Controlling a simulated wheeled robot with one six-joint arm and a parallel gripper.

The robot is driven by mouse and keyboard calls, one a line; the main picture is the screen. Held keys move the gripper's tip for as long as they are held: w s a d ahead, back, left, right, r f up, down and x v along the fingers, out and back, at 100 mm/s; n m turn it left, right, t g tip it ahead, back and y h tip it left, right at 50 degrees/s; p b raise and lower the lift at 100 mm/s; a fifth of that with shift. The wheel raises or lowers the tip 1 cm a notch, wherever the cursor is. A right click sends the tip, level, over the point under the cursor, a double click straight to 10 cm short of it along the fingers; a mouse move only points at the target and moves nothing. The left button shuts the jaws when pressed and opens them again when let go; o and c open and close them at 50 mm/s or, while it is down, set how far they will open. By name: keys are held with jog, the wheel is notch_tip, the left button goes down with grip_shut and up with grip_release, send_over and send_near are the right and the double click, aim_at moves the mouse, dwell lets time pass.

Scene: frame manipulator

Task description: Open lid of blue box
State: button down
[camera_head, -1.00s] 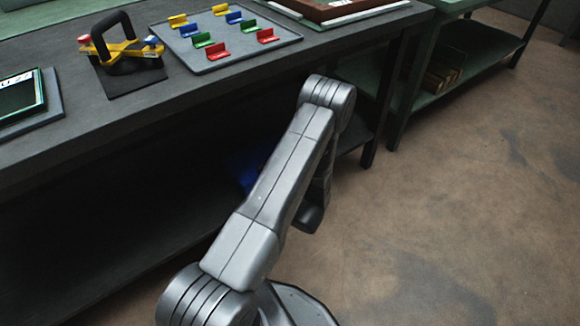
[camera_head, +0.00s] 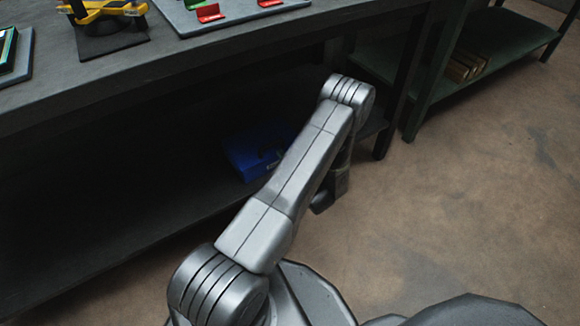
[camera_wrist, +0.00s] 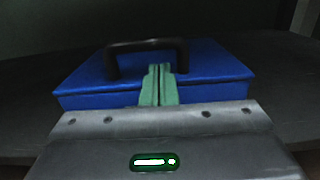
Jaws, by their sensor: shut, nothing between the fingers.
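The blue box (camera_head: 252,148) sits on the dark lower shelf under the workbench, partly hidden behind my arm in the head view. In the wrist view the blue box (camera_wrist: 90,80) lies straight ahead with its lid down and a black handle (camera_wrist: 146,45) on top. My gripper (camera_wrist: 159,72) shows as two green fingers, shut together and empty, in front of the box's near side around its middle. I cannot tell whether the fingertips touch the box.
The workbench top (camera_head: 200,60) overhangs the shelf (camera_head: 110,235). A dark table leg (camera_head: 402,85) stands right of my arm. A grey tray with red clips (camera_head: 210,12) and a yellow-handled tool (camera_head: 108,10) are on the bench. The floor on the right is clear.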

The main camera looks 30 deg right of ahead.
jog(key=shift+w+a, duration=0.1)
jog(key=shift+w, duration=0.8)
